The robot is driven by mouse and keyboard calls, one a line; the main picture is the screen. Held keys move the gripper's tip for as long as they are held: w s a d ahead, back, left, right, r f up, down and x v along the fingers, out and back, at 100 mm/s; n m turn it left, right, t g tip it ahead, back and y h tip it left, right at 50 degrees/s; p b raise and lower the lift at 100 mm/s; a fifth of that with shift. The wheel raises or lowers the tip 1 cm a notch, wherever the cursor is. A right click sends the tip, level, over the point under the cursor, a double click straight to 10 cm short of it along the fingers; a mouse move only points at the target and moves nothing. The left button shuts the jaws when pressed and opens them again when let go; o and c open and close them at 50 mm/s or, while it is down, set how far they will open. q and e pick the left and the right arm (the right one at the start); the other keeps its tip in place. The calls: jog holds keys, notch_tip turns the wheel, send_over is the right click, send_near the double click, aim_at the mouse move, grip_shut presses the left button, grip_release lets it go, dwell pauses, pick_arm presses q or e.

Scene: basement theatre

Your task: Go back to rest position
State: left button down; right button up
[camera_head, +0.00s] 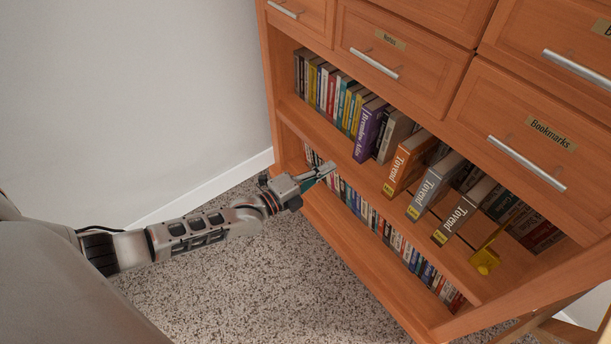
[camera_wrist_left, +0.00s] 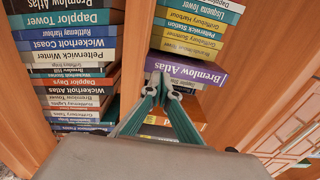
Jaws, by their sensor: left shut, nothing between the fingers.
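My left gripper (camera_head: 328,169) is shut and empty. In the head view it is just in front of the wooden bookcase, near the front edge of the middle shelf. In the left wrist view its fingers (camera_wrist_left: 163,84) come together in front of the shelf edge, close below a purple book (camera_wrist_left: 187,70) marked "Bremlow Atlas". I cannot tell whether they touch anything. My left arm reaches in from the left, extended toward the bookcase. My right gripper is not in view.
The bookcase (camera_head: 335,148) has drawers above and two rows of books. Speckled floor (camera_head: 255,285) lies open in front; a white wall (camera_head: 130,90) is at left.

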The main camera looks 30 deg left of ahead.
pick_arm(q)
jog(key=p+v, duration=0.1)
jog(key=v, duration=0.5)
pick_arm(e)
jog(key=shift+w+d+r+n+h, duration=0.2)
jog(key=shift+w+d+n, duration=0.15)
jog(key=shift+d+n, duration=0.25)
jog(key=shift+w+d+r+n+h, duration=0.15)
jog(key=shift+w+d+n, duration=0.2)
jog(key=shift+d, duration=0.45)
pick_arm(q)
jog(key=shift+s, duration=0.2)
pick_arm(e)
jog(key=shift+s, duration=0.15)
